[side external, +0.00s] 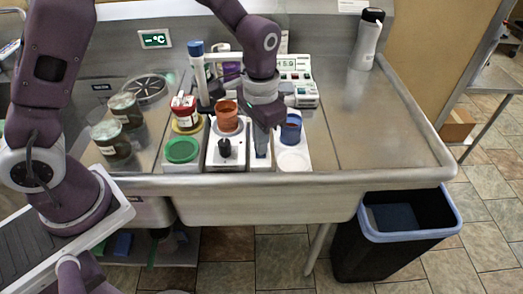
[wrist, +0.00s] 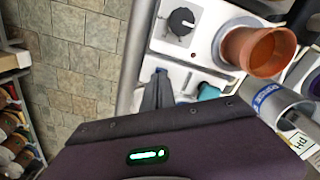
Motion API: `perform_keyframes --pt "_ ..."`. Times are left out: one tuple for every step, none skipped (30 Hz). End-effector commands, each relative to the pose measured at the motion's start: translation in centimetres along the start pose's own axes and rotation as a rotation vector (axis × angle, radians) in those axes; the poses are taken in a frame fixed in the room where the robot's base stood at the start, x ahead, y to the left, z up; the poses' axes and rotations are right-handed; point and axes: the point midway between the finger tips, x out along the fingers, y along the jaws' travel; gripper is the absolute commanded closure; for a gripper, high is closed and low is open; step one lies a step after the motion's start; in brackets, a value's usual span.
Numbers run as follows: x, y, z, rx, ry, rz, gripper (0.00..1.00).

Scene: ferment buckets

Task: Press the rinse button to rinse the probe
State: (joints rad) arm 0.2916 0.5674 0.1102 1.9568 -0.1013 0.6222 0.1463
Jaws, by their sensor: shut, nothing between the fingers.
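My gripper (side external: 262,152) points down over the narrow white panel between the black-knob unit and the blue cup. Its fingers are shut and empty. In the wrist view my fingertips (wrist: 160,78) reach the white panel, and a small blue piece (wrist: 161,70) shows right at them. It may be the rinse button; I cannot tell whether they touch or press it. A blue-capped upright white tube (side external: 198,68), perhaps the probe, stands behind the orange-brown cup. A grey cylinder with a blue band (wrist: 270,100) and a pH label show in the wrist view.
The orange-brown cup (side external: 228,116) and black knob (side external: 225,148) stand left of my gripper; the blue cup (side external: 291,128) and white disc (side external: 294,161) are right.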

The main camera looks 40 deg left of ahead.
Motion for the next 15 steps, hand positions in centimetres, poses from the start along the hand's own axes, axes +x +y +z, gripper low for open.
perform_keyframes --pt "0.14 0.0 0.02 0.0 -0.001 0.0 1.0" --pt "0.21 0.0 0.03 0.0 -0.001 0.0 1.0" --pt "0.31 0.0 0.04 0.0 -0.001 0.0 1.0" --pt "0.38 0.0 0.04 0.0 -0.001 0.0 1.0" --pt "0.45 0.0 0.05 0.0 -0.001 0.0 1.0" --pt "0.55 0.0 0.05 0.0 -0.001 0.0 1.0" --pt "0.63 0.0 0.05 0.0 -0.001 0.0 1.0" --pt "0.7 0.0 0.05 0.0 -0.001 0.0 1.0" --pt "0.81 0.0 0.04 0.0 -0.001 0.0 1.0" --pt "0.78 0.0 0.03 0.0 0.0 0.0 1.0" --pt "0.77 0.0 0.03 0.0 0.0 0.0 1.0" --pt "0.76 -0.01 0.02 0.0 0.0 0.0 1.0" --pt "0.76 -0.01 0.03 0.0 0.0 0.0 1.0" --pt "0.76 -0.01 0.03 0.0 0.0 0.0 1.0" --pt "0.72 -0.01 0.02 0.0 0.0 0.0 1.0"
